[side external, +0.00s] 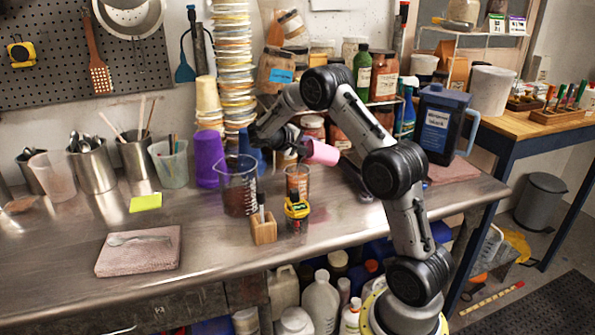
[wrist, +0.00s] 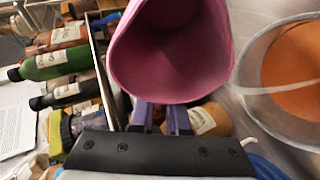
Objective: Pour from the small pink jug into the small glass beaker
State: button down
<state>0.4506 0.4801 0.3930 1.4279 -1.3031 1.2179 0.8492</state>
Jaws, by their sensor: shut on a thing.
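The small pink jug (side external: 322,152) is tipped well over, close to lying on its side, in the air above the bench. My gripper (side external: 303,148) is shut on it. In the wrist view the jug (wrist: 172,50) fills the upper middle, above my gripper's fingers (wrist: 162,118); I see no liquid in the part of it that shows. The small glass beaker (side external: 297,180) stands upright on the bench, below and slightly left of the jug, with orange-brown contents. The beaker (wrist: 290,75) also shows at the right of the wrist view. No stream is visible between them.
A larger glass beaker (side external: 238,188) stands just left of the small one. A yellow-and-black object (side external: 296,212) and a wooden pen block (side external: 263,228) stand in front. A purple cup (side external: 207,160) is behind left.

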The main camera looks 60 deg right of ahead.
jog(key=shift+f+g+h, duration=0.2)
jog(key=shift+g+h, duration=0.1)
jog(key=shift+h, duration=0.1)
dwell(0.9)
jog(key=shift+s+d+f+m+t+y, duration=0.25)
jog(key=shift+f+t+y, duration=0.5)
jog(key=shift+y, duration=0.25)
jog(key=shift+s+d+f+m+t+y, duration=0.2)
jog(key=shift+f+m+t+y, duration=0.1)
jog(key=shift+f+t+y, duration=0.6)
jog(key=shift+s+d+f+m+t+y, duration=0.2)
jog(key=shift+f+t+y, duration=0.4)
jog(key=shift+y, duration=0.5)
jog(key=shift+s+d+f+m+t+y, duration=0.4)
jog(key=shift+s+d+t+y, duration=0.1)
jog(key=shift+t+y, duration=0.35)
jog(key=shift+s+d+f+m+t+y, duration=0.25)
jog(key=shift+s+d+f+t+y, duration=0.15)
jog(key=shift+t+y, duration=0.45)
jog(key=shift+d, duration=0.1)
